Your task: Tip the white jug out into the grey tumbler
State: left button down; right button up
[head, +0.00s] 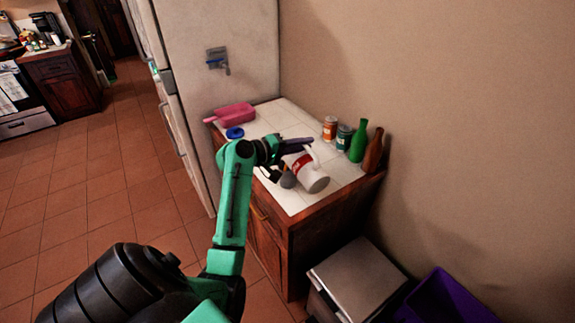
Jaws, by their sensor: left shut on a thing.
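The white jug (315,180) with a red patch is tilted over the tiled counter, its handle at the upper right. My left gripper (308,143) reaches in from the left and is shut on the jug at its handle. A small dark grey rounded shape (288,181) shows just left of the jug's lower part. It looks like the grey tumbler, but it is partly hidden and I cannot tell whether the jug touches it. My right gripper is out of view.
The white-tiled counter (345,172) holds a pink scoop-like thing (235,114), a blue ring (235,132), two cans (330,128), a green bottle (358,142) and a brown bottle (374,150). A fridge stands left. A bin (358,275) and purple crate (445,300) stand in front.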

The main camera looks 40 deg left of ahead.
pick_arm(q)
jog(key=shift+w+a+r+n+p, duration=0.2)
jog(key=shift+a+r+n+p, duration=0.35)
jog(key=shift+p, duration=0.45)
dwell(0.8)
jog(key=shift+w+a+f+h, duration=0.1)
jog(key=shift+a+f+h, duration=0.05)
jog(key=shift+a+h, duration=0.15)
